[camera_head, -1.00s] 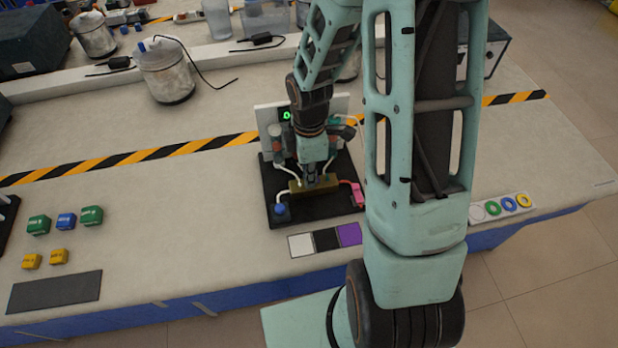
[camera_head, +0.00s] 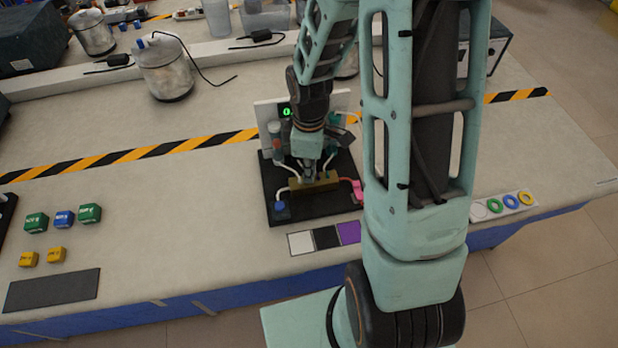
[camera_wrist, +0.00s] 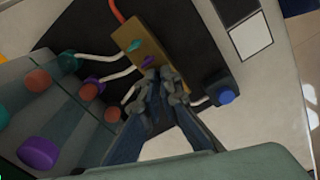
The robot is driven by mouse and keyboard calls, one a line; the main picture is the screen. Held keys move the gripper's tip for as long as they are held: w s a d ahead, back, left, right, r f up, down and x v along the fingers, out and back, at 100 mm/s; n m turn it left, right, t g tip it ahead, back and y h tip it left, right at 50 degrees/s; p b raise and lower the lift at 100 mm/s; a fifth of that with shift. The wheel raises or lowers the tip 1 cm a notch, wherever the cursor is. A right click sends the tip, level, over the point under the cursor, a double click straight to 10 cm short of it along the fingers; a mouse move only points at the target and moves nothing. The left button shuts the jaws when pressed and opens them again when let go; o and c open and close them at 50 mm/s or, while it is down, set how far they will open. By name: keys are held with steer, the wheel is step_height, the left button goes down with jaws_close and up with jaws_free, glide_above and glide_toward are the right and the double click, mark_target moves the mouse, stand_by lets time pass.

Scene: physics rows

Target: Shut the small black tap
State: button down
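The brass block (camera_head: 325,182) lies on the black base board of a small rig. It also shows in the wrist view (camera_wrist: 150,52), with a small teal tap (camera_wrist: 134,45) and a small purple tap (camera_wrist: 149,62) on it. I cannot make out the small black tap; my fingers cover the lower end of the block. My gripper (camera_wrist: 162,76) has its fingertips close together at that end, beside the purple tap. In the head view my gripper (camera_head: 309,177) points down onto the block. Whether anything is between the fingertips is hidden.
A blue-capped black fitting (camera_wrist: 224,97) stands close to my fingers. A pink fitting (camera_head: 358,189) is right of the block. Bench in front holds color patches (camera_head: 326,238).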

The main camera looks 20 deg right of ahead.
steer(key=shift+m, duration=1.3)
steer(key=m+b, duration=0.1)
steer(key=m, duration=0.3)
steer(key=shift+m+b, duration=0.3)
steer(key=shift+m, duration=1.2)
steer(key=m, duration=0.3)
steer(key=c, duration=2.5)
jaws_free()
steer(key=shift+m, duration=0.3)
steer(key=shift+r, duration=0.1)
